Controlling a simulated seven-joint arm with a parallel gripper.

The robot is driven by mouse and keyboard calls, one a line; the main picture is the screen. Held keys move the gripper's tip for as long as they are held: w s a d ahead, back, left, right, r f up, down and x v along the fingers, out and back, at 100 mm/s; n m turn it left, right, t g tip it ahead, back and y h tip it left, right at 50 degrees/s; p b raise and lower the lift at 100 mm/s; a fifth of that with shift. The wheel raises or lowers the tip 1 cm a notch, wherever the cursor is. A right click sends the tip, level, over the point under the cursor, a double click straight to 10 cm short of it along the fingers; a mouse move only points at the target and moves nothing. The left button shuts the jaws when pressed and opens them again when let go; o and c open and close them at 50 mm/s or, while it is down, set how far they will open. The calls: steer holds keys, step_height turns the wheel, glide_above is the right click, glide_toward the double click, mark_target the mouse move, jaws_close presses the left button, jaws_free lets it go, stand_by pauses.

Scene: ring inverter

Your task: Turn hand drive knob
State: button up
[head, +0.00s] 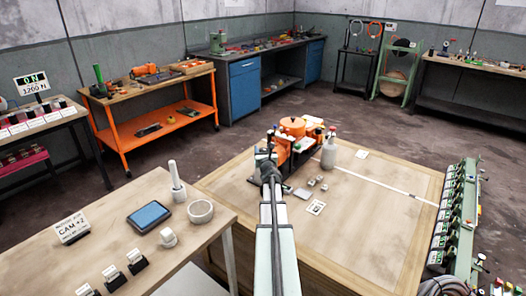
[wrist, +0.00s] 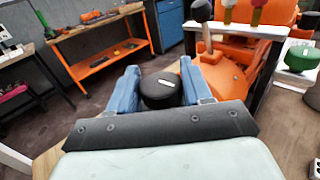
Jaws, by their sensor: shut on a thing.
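A round black knob (wrist: 160,89) with a small white mark on top sits between the two blue fingers of my gripper (wrist: 161,84) in the wrist view. The fingers are shut on its sides. In the head view my gripper (head: 266,152) is at the left side of the orange machine (head: 293,126) on the wooden table. The knob is hidden behind my arm there. The orange housing also shows in the wrist view (wrist: 230,80), right of the gripper.
Beside the gripper in the wrist view are a black-knobbed lever (wrist: 203,12) and a green knob (wrist: 300,58). A side bench (head: 110,225) is at the front left.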

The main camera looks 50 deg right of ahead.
steer(key=o, duration=1)
steer(key=shift+c, duration=0.2)
steer(key=v, duration=1.4)
steer(key=shift+w+d, duration=0.1)
